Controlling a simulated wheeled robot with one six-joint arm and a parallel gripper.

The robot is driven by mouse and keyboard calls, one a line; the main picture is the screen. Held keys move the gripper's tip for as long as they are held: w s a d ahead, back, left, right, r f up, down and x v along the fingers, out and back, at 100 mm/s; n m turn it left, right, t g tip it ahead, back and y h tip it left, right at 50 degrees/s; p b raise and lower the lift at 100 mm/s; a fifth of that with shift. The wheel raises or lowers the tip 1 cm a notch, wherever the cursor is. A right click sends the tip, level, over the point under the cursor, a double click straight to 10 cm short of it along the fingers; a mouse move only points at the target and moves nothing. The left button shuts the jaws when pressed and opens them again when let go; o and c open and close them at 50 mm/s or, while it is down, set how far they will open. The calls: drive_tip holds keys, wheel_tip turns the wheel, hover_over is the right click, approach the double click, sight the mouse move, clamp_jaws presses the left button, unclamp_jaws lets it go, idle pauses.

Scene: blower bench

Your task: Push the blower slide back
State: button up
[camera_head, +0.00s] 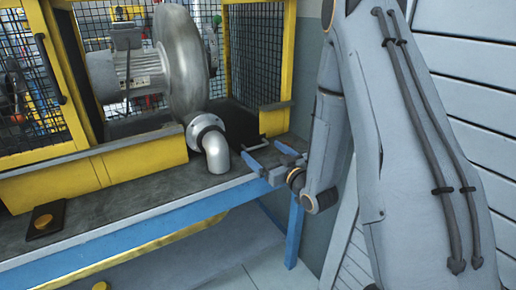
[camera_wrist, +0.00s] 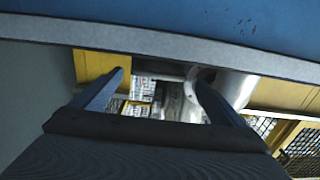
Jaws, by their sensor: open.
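The blower (camera_head: 181,62) stands on the bench inside a yellow cage, with a large grey round housing, a finned motor (camera_head: 130,75) and a silver elbow outlet (camera_head: 215,150) facing the front. The slide itself is hard to make out; a thin light bar (camera_head: 254,144) shows just right of the elbow. My gripper (camera_head: 260,150) is at the bench's front right, right of the elbow, fingers pointing toward the bar. In the wrist view my gripper (camera_wrist: 158,77) has its fingers apart, with nothing clearly held between them. I cannot tell whether it touches the bar.
Yellow cage posts and mesh (camera_head: 258,60) stand right of the blower, and a low yellow panel (camera_head: 145,155) runs along the front. The blue bench edge (camera_head: 150,235) runs below my gripper.

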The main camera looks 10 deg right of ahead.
sight(258, 147)
drive_tip(key=shift+x, duration=2.15)
drive_tip(key=shift+c, duration=0.4)
drive_tip(key=c, duration=1.4)
drive_tip(key=b+x, duration=0.1)
drive_tip(key=x, duration=0.5)
drive_tip(key=shift+f, duration=0.15)
drive_tip(key=shift+r, duration=0.2)
drive_tip(key=o, duration=1.5)
drive_tip(key=shift+w+d, duration=0.1)
drive_tip(key=shift+d, duration=0.05)
drive_tip(key=shift+r, duration=0.1)
